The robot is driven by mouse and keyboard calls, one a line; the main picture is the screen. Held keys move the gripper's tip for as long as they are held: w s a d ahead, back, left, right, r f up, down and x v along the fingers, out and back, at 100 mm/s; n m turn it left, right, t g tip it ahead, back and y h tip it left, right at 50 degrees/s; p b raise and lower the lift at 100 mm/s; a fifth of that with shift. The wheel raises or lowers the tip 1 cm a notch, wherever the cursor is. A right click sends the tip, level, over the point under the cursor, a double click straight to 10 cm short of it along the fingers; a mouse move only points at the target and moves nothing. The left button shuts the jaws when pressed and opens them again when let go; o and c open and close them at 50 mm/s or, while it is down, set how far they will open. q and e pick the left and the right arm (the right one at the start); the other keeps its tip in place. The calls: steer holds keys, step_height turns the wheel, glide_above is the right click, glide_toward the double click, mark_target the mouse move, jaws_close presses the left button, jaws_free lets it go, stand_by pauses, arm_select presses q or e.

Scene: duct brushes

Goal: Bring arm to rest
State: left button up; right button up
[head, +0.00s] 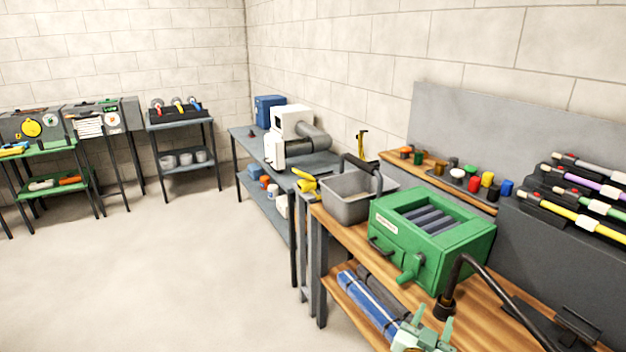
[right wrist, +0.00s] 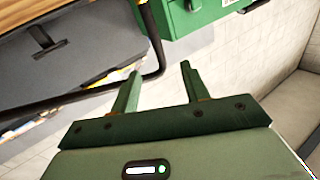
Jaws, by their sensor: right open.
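My right gripper (head: 432,322) shows at the bottom edge of the head view, in front of the wooden bench (head: 480,290). In the right wrist view its two green fingers (right wrist: 160,68) stand apart with nothing between them. The gripper is open and empty. My left gripper is in neither view.
A blue roll (head: 365,305) lies on the lower shelf. A rack of coloured brushes (head: 580,200) is at right. Open floor (head: 170,270) lies left.

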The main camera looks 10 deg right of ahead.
steer(key=w+a+f+n+t+y, duration=0.1)
steer(key=a+f+n+t+y, duration=0.3)
steer(key=a+f+n+y, duration=0.35)
steer(key=s+a+f+n+g+y, duration=0.1)
steer(key=s+a+f+g+y, duration=0.15)
steer(key=s+f, duration=0.55)
steer(key=s+a+f+n+g+y, duration=0.1)
steer(key=s+f+n+g+y, duration=0.2)
steer(key=f, duration=0.9)
steer(key=s+d+f+g, duration=0.1)
steer(key=s+f+g, duration=0.4)
steer(key=s, duration=0.5)
steer(key=s+d+f+g, duration=0.1)
steer(key=s+f+g, duration=0.1)
steer(key=s+f, duration=0.7)
steer(key=s+d+g, duration=0.1)
steer(key=s+g, duration=0.1)
steer(key=s, duration=0.8)
steer(key=s+d+f+n+g+h, duration=0.1)
steer(key=s+d+g, duration=0.1)
steer(key=s, duration=0.9)
steer(key=shift+s, duration=0.3)
